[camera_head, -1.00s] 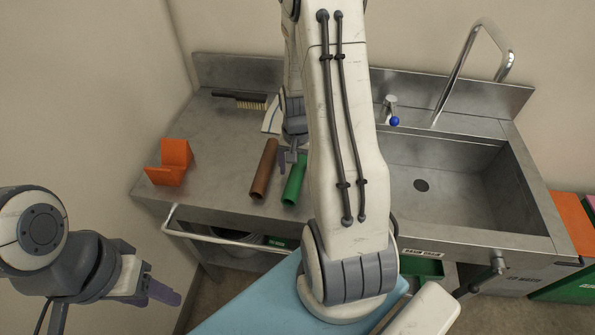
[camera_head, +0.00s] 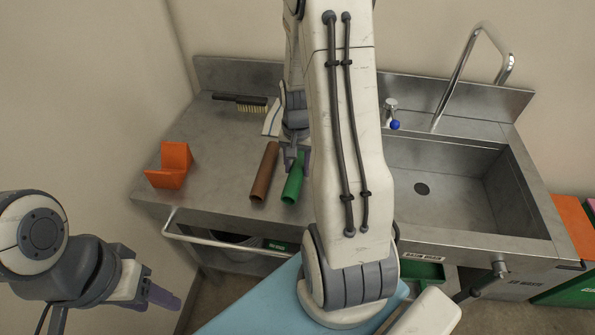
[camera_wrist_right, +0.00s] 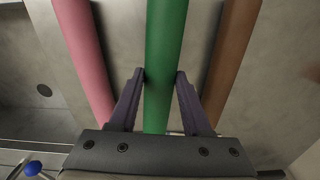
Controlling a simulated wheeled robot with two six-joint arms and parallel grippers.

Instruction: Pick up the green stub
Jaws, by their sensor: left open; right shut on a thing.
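The green stub (camera_head: 293,186) lies on the steel counter, just right of a brown tube (camera_head: 264,172). My right gripper (camera_head: 297,160) is over the stub's far part, with a finger on each side. In the right wrist view the right gripper (camera_wrist_right: 163,76) is shut on the green stub (camera_wrist_right: 166,45), and both fingertips meet its sides. The stub appears to rest on the counter; whether there is a gap beneath it cannot be told. My left gripper (camera_head: 166,300) is open and empty at the lower left, away from the counter.
In the wrist view a pink tube (camera_wrist_right: 82,55) and the brown tube (camera_wrist_right: 230,55) flank the stub closely. An orange holder (camera_head: 170,166) stands on the counter's left, a brush (camera_head: 250,104) at the back. The sink (camera_head: 450,185) is on the right.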

